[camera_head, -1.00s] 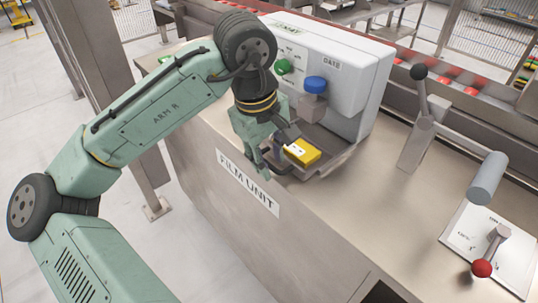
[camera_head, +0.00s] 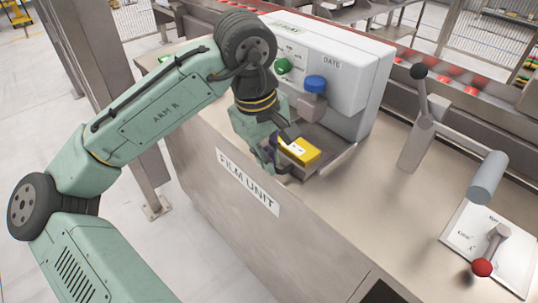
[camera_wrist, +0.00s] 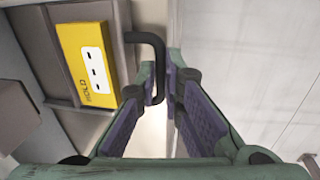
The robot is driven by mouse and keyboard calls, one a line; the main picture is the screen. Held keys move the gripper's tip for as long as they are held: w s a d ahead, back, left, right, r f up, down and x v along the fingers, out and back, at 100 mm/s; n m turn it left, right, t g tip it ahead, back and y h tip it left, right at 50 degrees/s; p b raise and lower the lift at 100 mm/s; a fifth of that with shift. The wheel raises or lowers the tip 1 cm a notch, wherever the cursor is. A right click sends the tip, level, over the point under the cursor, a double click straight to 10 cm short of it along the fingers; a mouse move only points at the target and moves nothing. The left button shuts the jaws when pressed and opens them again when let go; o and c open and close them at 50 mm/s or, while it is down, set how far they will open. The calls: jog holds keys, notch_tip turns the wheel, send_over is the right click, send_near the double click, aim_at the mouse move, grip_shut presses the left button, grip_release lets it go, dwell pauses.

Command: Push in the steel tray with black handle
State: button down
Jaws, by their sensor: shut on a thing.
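The steel tray (camera_head: 336,157) sits at the front of the white machine, pulled out towards the counter's edge, with a yellow box (camera_head: 302,151) lying in it. In the wrist view the tray's grey wall (camera_wrist: 34,52) is at the left. Its black handle (camera_wrist: 159,58) is a bent bar that curves down between my fingers. My gripper (camera_head: 270,158) is at the tray's front and shut on this handle. The wrist view also shows my purple-padded fingers (camera_wrist: 166,92) on both sides of it. My fingers partly hide the handle in the head view.
The white machine (camera_head: 362,85) has a green button (camera_head: 282,66) and a blue-topped part (camera_head: 315,84) above the tray. A black-knobbed lever (camera_head: 421,98) and a red-knobbed lever (camera_head: 484,266) stand right on the counter. Bare counter (camera_head: 362,200) lies between.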

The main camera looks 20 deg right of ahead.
aim_at(283, 154)
jog(key=shift+w+d+p, duration=0.35)
jog(key=shift+d, duration=0.55)
jog(key=shift+w+d+p, duration=0.3)
jog(key=shift+d, duration=0.6)
jog(key=c, duration=1.8)
grip_release()
jog(key=shift+d, duration=0.15)
jog(key=shift+o, duration=0.5)
jog(key=shift+r, duration=0.1)
